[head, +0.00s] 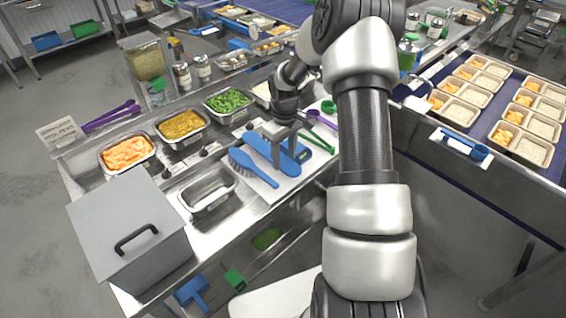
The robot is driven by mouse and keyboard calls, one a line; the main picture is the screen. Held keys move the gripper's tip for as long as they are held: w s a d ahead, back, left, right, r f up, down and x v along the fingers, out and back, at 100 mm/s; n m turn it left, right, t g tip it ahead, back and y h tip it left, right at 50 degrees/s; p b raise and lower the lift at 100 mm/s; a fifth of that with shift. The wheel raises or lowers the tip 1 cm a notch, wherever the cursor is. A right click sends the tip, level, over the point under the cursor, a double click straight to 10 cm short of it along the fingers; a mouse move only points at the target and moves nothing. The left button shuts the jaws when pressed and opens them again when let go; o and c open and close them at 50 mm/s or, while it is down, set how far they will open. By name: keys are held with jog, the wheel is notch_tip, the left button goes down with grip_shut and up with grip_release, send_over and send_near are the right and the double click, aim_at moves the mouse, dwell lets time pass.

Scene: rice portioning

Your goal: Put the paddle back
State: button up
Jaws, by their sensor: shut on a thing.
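A blue paddle (293,166) is at the white mat on the steel counter, in the middle of the head view. My gripper (281,142) points down over it and is shut on the blue paddle. The fingertips and the grasped part are small and partly hidden, so I cannot tell whether the paddle rests on the mat or is just above it. A blue brush (246,163) lies just left of the paddle on the mat (266,190).
Green tongs (318,140) lie right of the paddle. An empty steel pan (207,190) and a grey lidded box (130,230) stand left. Food pans, including one of peas (229,103), line the back. A blue-handled tool (474,149) sits by the conveyor with filled trays.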

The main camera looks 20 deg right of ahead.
aim_at(284, 162)
notch_tip(284, 162, down, 4)
jog(key=shift+r, duration=0.2)
jog(key=o, duration=1)
jog(key=shift+o, duration=0.2)
jog(key=shift+r, duration=0.1)
